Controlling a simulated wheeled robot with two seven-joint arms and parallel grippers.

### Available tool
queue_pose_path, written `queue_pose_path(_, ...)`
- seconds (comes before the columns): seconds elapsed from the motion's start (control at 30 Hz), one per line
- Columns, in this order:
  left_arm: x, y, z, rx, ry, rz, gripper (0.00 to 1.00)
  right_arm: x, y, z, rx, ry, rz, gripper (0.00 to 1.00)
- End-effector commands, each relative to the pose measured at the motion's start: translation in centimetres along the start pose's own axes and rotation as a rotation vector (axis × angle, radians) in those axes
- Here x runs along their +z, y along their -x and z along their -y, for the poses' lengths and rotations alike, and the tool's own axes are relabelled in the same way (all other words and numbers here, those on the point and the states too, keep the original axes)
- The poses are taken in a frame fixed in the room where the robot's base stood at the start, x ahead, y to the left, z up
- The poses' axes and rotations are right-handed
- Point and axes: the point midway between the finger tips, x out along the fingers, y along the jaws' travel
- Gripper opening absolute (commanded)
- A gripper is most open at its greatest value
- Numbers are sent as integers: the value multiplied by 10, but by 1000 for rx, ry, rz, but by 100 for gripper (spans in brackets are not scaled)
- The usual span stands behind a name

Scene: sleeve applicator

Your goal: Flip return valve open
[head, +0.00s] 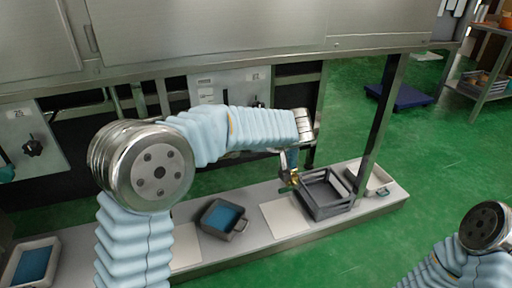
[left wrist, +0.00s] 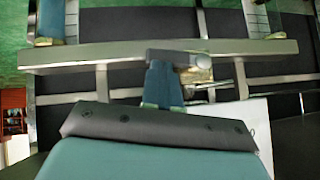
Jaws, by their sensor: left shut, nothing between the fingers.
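In the left wrist view, a dark grey lever (left wrist: 178,57) lies along a steel rail, with a brass-coloured valve body (left wrist: 199,74) at its right end. My left gripper (left wrist: 163,75) is shut and empty. Its blue fingers point at the lever's left part and end at or just below it; I cannot tell whether they touch. In the head view, the left gripper (head: 292,160) hangs down under the machine's edge, beside the brass-coloured valve part (head: 291,177). The lever's position is too small to tell there. My right arm's elbow shows at the lower right; its gripper is out of view.
A grey crate (head: 325,194) stands right of the valve on the steel shelf (head: 245,250). A blue-filled tray (head: 222,218) and a white sheet (head: 284,217) lie to the left.

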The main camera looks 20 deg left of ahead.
Motion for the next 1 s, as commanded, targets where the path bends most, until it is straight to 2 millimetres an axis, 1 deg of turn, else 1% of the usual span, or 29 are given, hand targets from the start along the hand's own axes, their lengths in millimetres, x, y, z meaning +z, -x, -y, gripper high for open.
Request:
queue_pose_path(0.27,7,-7,-7,-113,-114,0,0,0,-1,0,0,0,0,0)
queue_pose_path(0.57,19,-19,-13,-313,-313,-1,0,0,1,0,0,0,0,0)
queue_pose_path(1.0,39,-39,-12,-611,-608,-2,0,0,2,0,1,0,-1,0)
